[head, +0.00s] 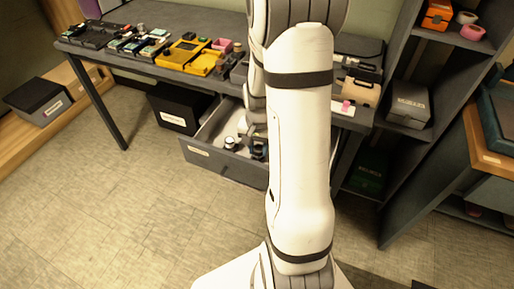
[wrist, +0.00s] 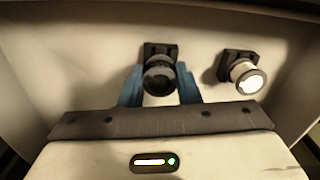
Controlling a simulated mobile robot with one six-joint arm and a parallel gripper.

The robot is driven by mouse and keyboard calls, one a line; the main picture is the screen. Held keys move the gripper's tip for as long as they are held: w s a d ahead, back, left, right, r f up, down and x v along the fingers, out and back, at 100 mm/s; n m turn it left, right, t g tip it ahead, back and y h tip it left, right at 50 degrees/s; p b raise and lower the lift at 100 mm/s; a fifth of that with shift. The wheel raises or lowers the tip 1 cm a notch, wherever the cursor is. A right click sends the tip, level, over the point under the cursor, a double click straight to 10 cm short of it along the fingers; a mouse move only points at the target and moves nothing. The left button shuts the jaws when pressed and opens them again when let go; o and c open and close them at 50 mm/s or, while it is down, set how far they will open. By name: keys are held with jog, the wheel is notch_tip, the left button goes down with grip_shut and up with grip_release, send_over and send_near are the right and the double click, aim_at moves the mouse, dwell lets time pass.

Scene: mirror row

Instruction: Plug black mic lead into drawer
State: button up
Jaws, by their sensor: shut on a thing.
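The drawer (head: 222,164) stands open under the bench in the head view, and its pale inside (wrist: 80,60) fills the wrist view. My gripper (wrist: 159,84) is inside the drawer, its blue fingers shut on the black mic lead's round plug (wrist: 158,79). The plug is in front of a dark square socket (wrist: 160,50); I cannot tell how far it sits in it. A white-ended plug (wrist: 248,79) is in a second dark socket to the right. It also shows in the head view (head: 230,144). My arm hides part of the drawer there.
The bench (head: 220,18) above carries a yellow device (head: 183,52), a pink box (head: 222,45) and several small dark units. A black box (head: 178,110) stands left of the drawer. A grey shelf unit (head: 405,170) stands at right. The floor in front is clear.

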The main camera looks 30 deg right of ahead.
jog(key=shift+f, duration=0.45)
jog(key=o, duration=1)
jog(key=shift+r, duration=0.1)
jog(key=shift+r+p, duration=0.55)
jog(key=shift+r, duration=3.3)
